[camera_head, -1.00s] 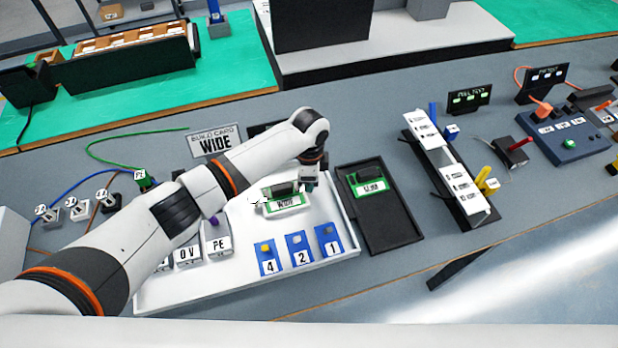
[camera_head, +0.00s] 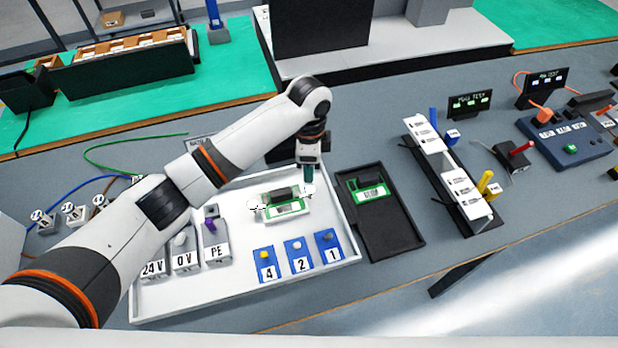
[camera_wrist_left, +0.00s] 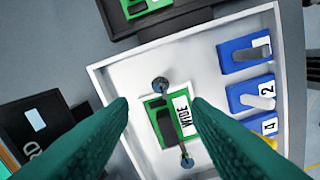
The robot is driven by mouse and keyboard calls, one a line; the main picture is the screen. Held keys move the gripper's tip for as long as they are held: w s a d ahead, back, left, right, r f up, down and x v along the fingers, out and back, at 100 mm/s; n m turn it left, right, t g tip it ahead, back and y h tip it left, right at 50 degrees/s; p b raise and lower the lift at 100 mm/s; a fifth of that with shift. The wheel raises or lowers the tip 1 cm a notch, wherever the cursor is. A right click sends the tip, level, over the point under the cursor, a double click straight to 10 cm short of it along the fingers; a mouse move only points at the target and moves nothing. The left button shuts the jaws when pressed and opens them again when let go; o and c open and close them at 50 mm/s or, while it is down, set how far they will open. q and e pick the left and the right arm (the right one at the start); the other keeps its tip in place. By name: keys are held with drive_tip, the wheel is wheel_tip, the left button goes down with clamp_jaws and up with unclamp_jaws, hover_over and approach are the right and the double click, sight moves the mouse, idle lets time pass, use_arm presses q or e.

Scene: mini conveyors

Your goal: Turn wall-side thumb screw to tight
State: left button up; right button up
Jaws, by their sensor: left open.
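A green module labelled WIDE (camera_head: 285,208) lies in the white tray (camera_head: 345,250), with a thumb screw at each end. The right-hand thumb screw (camera_head: 308,191) is close below my left gripper (camera_head: 308,178), partly covered by it. The left-hand thumb screw (camera_head: 254,204) is clear of the gripper. In the left wrist view my open green fingers (camera_wrist_left: 160,102) stand apart on either side of the module. One thumb screw (camera_wrist_left: 160,84) shows between the fingers, the other (camera_wrist_left: 187,162) lower down. I cannot tell their tightness. My right gripper is not in view.
A dark tray with a green module (camera_head: 405,230) stands right of the white tray. Blue blocks labelled 4, 2 and 1 (camera_head: 298,262) sit along the front, and grey 24V, 0V and PE blocks (camera_head: 185,262) at the left.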

use_arm(q)
wheel_tip(320, 180, up, 4)
drive_tip(key=shift+f, duration=0.15)
drive_tip(key=shift+f, duration=0.1)
idle(0.5)
